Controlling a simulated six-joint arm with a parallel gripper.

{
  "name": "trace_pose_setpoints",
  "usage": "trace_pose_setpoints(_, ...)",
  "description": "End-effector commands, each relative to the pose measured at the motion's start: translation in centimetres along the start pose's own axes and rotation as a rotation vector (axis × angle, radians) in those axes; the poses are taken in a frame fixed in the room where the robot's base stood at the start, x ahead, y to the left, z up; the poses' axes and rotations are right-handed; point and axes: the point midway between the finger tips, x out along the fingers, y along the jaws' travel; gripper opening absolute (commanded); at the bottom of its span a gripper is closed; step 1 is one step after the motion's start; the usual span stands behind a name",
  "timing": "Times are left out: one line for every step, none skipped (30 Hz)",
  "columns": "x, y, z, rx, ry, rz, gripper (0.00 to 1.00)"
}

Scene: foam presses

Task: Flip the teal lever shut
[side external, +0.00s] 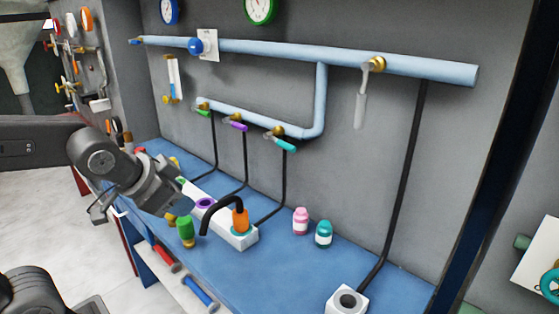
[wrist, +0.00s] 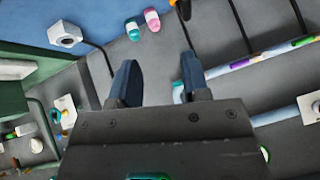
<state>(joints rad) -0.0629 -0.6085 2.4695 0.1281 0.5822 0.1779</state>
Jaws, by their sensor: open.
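The teal lever (side external: 285,144) is the rightmost of three small levers on the lower pale-blue pipe. Its handle slants down to the right, roughly along the pipe. In the wrist view it seems mostly hidden behind my right finger; a pale teal patch shows beside that finger, but I cannot tell whether it is lever or pipe. My gripper (wrist: 158,78) is open, with nothing between its fingers. In the side view my wrist is at the left, well apart from the lever, and the fingers are not clear there.
A purple lever (side external: 236,125) and a green lever (side external: 202,113) sit left of it. A white lever (side external: 360,110) hangs from the upper pipe. Black hoses run down to the blue bench (side external: 280,265), which holds a pink bottle (side external: 301,221), a teal bottle (side external: 323,234) and a white block (side external: 334,303).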

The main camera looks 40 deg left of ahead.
Motion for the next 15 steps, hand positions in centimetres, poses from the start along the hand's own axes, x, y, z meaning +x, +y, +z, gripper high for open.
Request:
trace_pose_setpoints(1.4, -1.2, -1.3, 0.077, 0.046, -0.043, 0.43)
trace_pose_setpoints(2.2, -1.9, -2.1, 0.135, 0.082, -0.07, 0.43)
trace_pose_setpoints(3.2, -2.8, -3.2, 0.211, 0.129, -0.106, 0.43)
trace_pose_setpoints(3.8, -3.4, -4.0, 0.271, 0.164, -0.132, 0.43)
trace_pose_setpoints(4.5, -3.9, -4.7, 0.331, 0.199, -0.158, 0.43)
trace_pose_setpoints(5.3, -4.6, -5.7, 0.409, 0.245, -0.19, 0.43)
trace_pose_setpoints(5.9, -5.0, -6.4, 0.47, 0.279, -0.214, 0.43)
trace_pose_setpoints(6.5, -5.4, -7.0, 0.531, 0.314, -0.236, 0.43)
trace_pose_setpoints(7.2, -5.9, -7.8, 0.61, 0.36, -0.266, 0.43)
trace_pose_setpoints(7.7, -6.1, -8.4, 0.67, 0.395, -0.287, 0.43)
trace_pose_setpoints(8.2, -6.4, -8.9, 0.728, 0.43, -0.308, 0.43)
trace_pose_setpoints(8.9, -6.6, -9.5, 0.806, 0.478, -0.334, 0.43)
trace_pose_setpoints(9.3, -6.7, -9.8, 0.862, 0.514, -0.353, 0.43)
trace_pose_setpoints(9.7, -6.8, -10.2, 0.917, 0.552, -0.372, 0.43)
trace_pose_setpoints(10.2, -6.8, -10.6, 0.989, 0.603, -0.397, 0.43)
